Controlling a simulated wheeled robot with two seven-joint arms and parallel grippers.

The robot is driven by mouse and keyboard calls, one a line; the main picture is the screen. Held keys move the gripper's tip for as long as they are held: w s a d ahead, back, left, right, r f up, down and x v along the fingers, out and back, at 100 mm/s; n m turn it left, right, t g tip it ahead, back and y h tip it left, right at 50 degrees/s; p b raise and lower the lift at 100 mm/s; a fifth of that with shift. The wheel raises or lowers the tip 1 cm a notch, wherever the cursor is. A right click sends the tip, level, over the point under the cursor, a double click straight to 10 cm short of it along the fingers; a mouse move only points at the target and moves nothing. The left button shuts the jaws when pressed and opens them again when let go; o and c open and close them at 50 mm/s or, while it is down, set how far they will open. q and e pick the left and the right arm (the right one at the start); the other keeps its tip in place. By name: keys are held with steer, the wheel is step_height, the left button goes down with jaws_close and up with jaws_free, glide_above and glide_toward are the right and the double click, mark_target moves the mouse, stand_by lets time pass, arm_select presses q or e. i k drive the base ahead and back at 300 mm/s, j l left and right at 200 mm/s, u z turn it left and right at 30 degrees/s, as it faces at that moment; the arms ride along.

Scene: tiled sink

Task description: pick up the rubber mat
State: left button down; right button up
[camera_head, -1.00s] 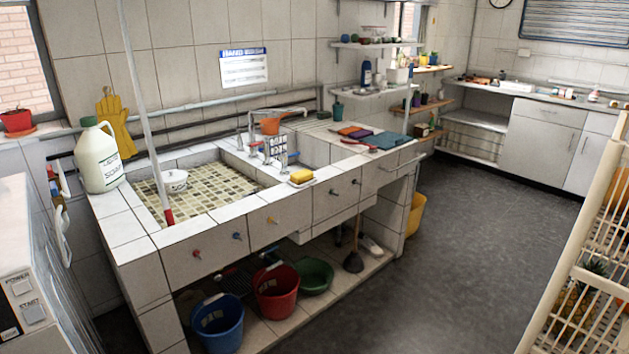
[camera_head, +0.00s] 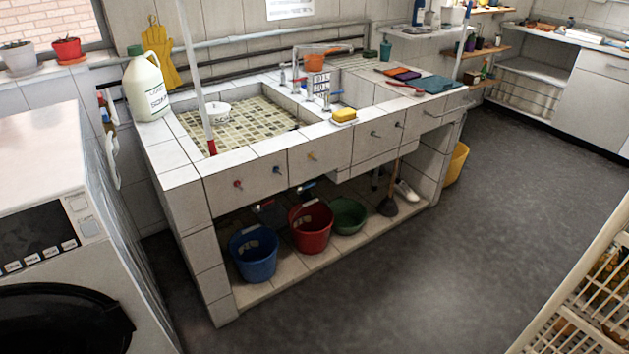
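Neither of my grippers shows in the head view. I cannot pick out a rubber mat with certainty.
A white jug (camera_head: 147,85) stands at the counter's left end. A yellow sponge (camera_head: 344,115) sits on the front edge. Blue (camera_head: 253,254), red (camera_head: 311,226) and green (camera_head: 348,215) buckets stand below. A white washing machine (camera_head: 60,190) is at left, a cream rack (camera_head: 585,290) at right. Grey floor (camera_head: 430,280) is clear.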

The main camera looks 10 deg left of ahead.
mark_target(435, 84)
steer(key=i, duration=0.8)
steer(key=i+l, duration=0.2)
steer(key=i, duration=0.35)
steer(key=i+l+u, duration=0.15)
steer(key=i, duration=0.35)
steer(key=i+l, duration=0.35)
steer(key=i, duration=0.15)
steer(key=i+l, duration=0.25)
steer(key=i+l+u, duration=0.1)
steer(key=i+l, duration=0.15)
steer(key=l, duration=0.2)
steer(key=i+l, duration=0.25)
steer(key=i+l+u, duration=0.1)
steer(key=i+l, duration=0.15)
steer(key=l, duration=0.25)
steer(key=i+l, duration=0.15)
steer(key=l, duration=0.25)
steer(key=i+l, duration=0.15)
steer(key=l, duration=0.25)
steer(key=i+l, duration=0.15)
steer(key=l, duration=0.25)
steer(key=i+l, duration=0.2)
steer(key=l, duration=0.15)
steer(key=i+l, duration=0.15)
steer(key=l, duration=0.25)
steer(key=k+j, duration=0.1)
steer(key=j, duration=0.2)
